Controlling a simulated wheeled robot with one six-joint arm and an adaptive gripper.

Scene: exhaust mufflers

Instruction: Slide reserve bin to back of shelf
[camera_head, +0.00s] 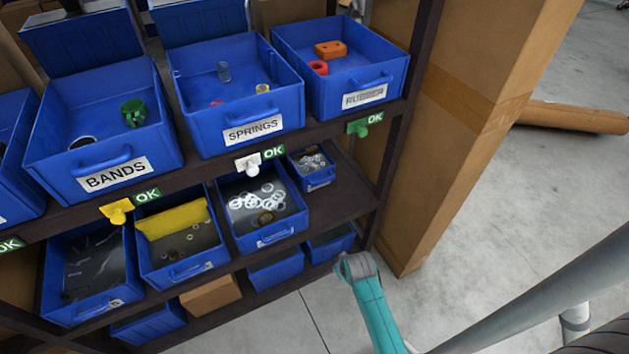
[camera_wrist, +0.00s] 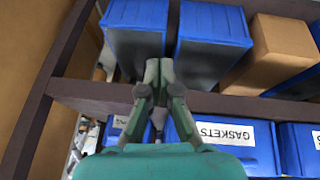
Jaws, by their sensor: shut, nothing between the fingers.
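No bin carries a readable reserve label, so I cannot tell which is the reserve bin. In the head view, a small blue bin of metal parts (camera_head: 312,167) stands on the middle shelf (camera_head: 345,195), right of the bin of white rings (camera_head: 262,225). Bare shelf lies in front and to the right of it. In the wrist view, my gripper (camera_wrist: 158,68) is shut and empty. Its fingertips overlap two blue bins with dark faces, left (camera_wrist: 137,42) and right (camera_wrist: 213,42), above a dark shelf edge (camera_wrist: 85,93). Contact is not clear.
Blue bins marked BANDS (camera_head: 105,150), SPRINGS (camera_head: 240,110) and RUBBER (camera_head: 345,75) fill the upper shelf. A dark post (camera_head: 405,130) and tall cardboard (camera_head: 480,110) stand right. The wrist view shows a GASKETS bin (camera_wrist: 262,135) and a brown box (camera_wrist: 275,45).

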